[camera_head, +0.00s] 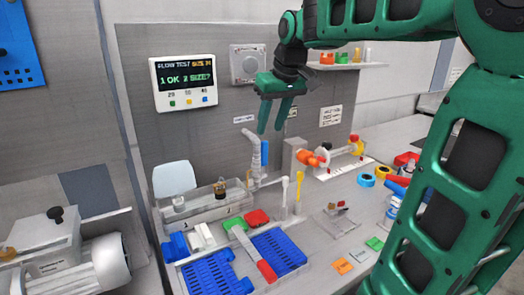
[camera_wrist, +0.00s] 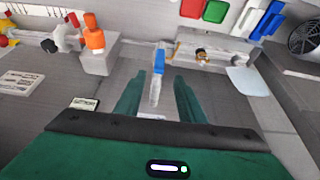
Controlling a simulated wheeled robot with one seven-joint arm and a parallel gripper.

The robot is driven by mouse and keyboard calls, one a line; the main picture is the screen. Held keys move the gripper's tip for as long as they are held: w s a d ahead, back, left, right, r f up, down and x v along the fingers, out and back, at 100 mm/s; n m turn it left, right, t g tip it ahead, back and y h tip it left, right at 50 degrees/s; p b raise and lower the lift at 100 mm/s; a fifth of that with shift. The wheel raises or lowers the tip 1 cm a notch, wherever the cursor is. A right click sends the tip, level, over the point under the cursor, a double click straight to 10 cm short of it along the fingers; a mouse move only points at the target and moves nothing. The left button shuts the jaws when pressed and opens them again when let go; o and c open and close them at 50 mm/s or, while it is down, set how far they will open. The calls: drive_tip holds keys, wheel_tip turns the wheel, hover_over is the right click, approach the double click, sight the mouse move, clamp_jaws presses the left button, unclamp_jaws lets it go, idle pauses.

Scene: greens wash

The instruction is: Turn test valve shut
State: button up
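My gripper (camera_head: 271,129) is open and empty, fingers pointing down, just above the lever in the head view. Its two green fingers also show apart in the wrist view (camera_wrist: 158,82). I see no contact with the lever, though the exact depth is unclear.
An orange-handled fitting (camera_head: 308,158) on a grey post stands right of the lever. A clear tank (camera_head: 213,203) and blue trays (camera_head: 215,275) sit below. A flow-test display (camera_head: 184,82) hangs at upper left and reads "1 OK".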

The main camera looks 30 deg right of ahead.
sight(266, 143)
drive_tip(key=x, duration=1)
drive_tip(key=shift+d+f, duration=0.1)
drive_tip(key=shift+f, duration=0.05)
clamp_jaws()
